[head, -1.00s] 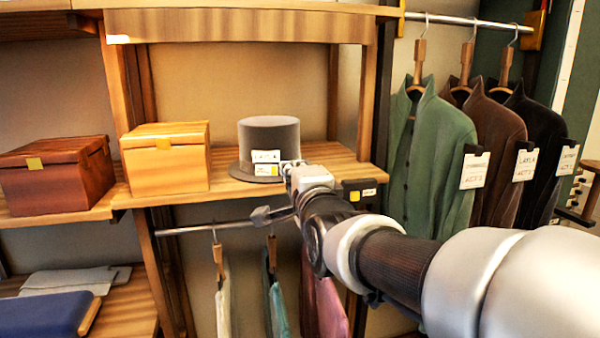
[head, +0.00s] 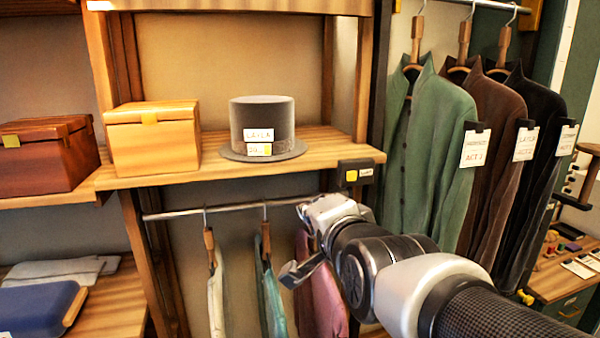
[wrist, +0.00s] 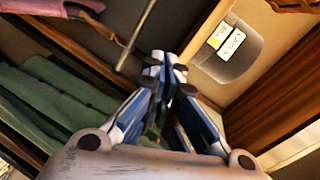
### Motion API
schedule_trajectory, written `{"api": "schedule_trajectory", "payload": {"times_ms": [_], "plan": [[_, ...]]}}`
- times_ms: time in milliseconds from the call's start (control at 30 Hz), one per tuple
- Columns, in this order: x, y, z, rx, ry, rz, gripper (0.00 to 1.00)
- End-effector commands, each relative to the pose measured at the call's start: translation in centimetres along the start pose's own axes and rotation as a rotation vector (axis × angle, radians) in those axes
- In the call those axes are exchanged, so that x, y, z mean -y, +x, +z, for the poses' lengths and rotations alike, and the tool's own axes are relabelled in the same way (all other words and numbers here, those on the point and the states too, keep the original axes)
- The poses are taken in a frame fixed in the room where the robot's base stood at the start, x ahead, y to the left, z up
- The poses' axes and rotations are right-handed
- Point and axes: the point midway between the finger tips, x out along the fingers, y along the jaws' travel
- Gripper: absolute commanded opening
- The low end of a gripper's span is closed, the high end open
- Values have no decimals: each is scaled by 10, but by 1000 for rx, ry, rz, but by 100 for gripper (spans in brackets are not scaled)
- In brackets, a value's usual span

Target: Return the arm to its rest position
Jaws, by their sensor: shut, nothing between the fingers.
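My gripper (wrist: 158,75) is shut and empty in the wrist view, its fingertips together. In the head view my arm reaches in from the lower right, and its end is below the front edge of the wooden shelf (head: 225,170), in front of the hanging clothes. The gripper fingers are hard to make out there. A grey top hat (head: 262,122) with white labels stands on the shelf, apart from my gripper. The hat also shows at the upper right of the wrist view (wrist: 235,65).
A yellow wooden box (head: 152,140) and a dark red box (head: 45,158) stand left of the hat. Green (head: 430,150), brown and black jackets hang at the right. Several garments hang on the lower rail (head: 180,214) near my arm. A table (head: 565,275) is at the far right.

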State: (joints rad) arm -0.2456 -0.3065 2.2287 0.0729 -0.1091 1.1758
Motion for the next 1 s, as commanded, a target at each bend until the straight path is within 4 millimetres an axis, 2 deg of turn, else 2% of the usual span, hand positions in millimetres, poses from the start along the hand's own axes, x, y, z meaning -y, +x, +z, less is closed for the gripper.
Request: {"api": "schedule_trajectory", "payload": {"times_ms": [33,100,167,200,300,400,500,600,700,1000], "plan": [[-44,-11,3,10,-97,77,0],[-95,-30,8,48,-249,194,0],[-137,-49,13,96,-370,290,0],[-165,-62,16,133,-448,350,0],[-230,-99,28,250,-630,485,0],[-286,-136,42,382,-777,592,0],[-327,-167,54,505,-884,662,0],[-352,-189,62,597,-952,701,0],[-363,-200,66,648,-984,718,0],[-364,-203,67,663,-993,721,0]]}}
